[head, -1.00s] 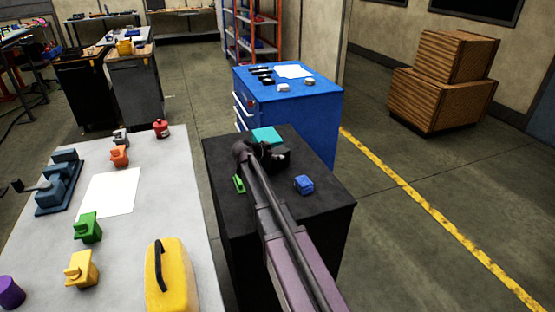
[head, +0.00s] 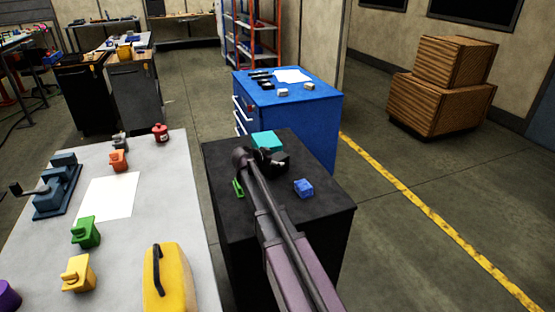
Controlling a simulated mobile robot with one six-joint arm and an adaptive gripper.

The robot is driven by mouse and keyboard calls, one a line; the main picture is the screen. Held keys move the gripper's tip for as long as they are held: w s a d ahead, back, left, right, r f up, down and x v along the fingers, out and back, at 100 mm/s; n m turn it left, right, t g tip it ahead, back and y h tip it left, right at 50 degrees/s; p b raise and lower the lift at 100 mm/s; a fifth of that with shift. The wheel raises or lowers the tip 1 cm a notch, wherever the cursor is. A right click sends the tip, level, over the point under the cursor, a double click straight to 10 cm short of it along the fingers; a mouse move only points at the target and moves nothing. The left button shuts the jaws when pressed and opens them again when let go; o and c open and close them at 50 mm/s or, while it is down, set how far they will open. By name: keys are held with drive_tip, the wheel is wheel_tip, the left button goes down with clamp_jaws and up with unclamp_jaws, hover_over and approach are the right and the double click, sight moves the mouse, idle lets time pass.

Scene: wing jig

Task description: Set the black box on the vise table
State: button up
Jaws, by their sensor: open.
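The vise table (head: 130,245) is the light grey table at the left, with a blue-grey vise (head: 58,190) at its far left side. The black cabinet (head: 230,215) stands to its right, across a narrow gap. A small black box (head: 280,161) appears to sit on the cabinet's top, near its far side. My gripper (head: 266,158) is open over the cabinet top, right at this dark shape. My arm and the dark colours hide much there, and I cannot tell whether the gripper touches the box.
On the cabinet are a teal box (head: 267,141), a blue block (head: 303,188) and a green piece (head: 238,188). The vise table holds white paper (head: 108,197), several coloured blocks and a yellow case (head: 167,280). A blue drawer cabinet (head: 300,115) stands behind.

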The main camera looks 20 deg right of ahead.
drive_tip(key=shift+s+a+r+p, duration=0.25)
drive_tip(key=shift+a+r+p, duration=0.1)
drive_tip(key=shift+a+p, duration=0.05)
drive_tip(key=p+v, duration=0.5)
drive_tip(key=v, duration=0.6)
drive_tip(key=shift+f, duration=0.1)
idle(0.3)
